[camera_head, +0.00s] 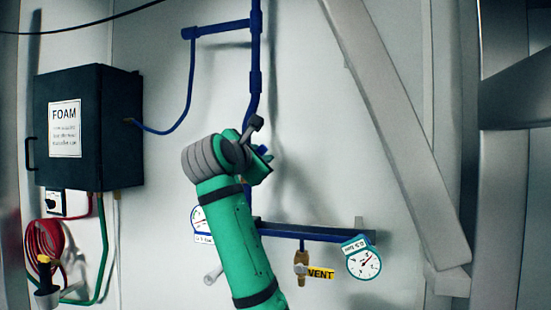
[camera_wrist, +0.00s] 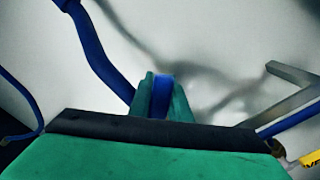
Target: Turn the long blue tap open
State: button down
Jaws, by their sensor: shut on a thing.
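The blue tap handle (camera_wrist: 161,97) shows as a short blue piece between the two green fingers in the wrist view. My gripper (camera_head: 263,160) is shut on it, in front of the blue pipework on the wall. In the head view my gripper and wrist hide most of the tap; a small bit of blue shows at the fingers. The tap's body and the angle of its full length are hidden. The vertical blue pipe (camera_head: 255,75) runs down from above to behind my wrist; it also shows at upper left in the wrist view (camera_wrist: 98,50).
A lower blue pipe (camera_head: 300,234) carries a brass valve (camera_head: 301,263) with a yellow VENT tag (camera_head: 321,274) and a gauge (camera_head: 363,263). Another gauge (camera_head: 200,222) is partly behind my arm. A dark FOAM box (camera_head: 110,125) is at left, a slanted beam (camera_head: 395,140) at right.

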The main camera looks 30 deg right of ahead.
jog(key=shift+w+f, duration=0.1)
dwell(0.3)
jog(key=c, duration=1.6)
grip_release()
jog(key=shift+a, duration=0.1)
jog(key=shift+c, duration=0.2)
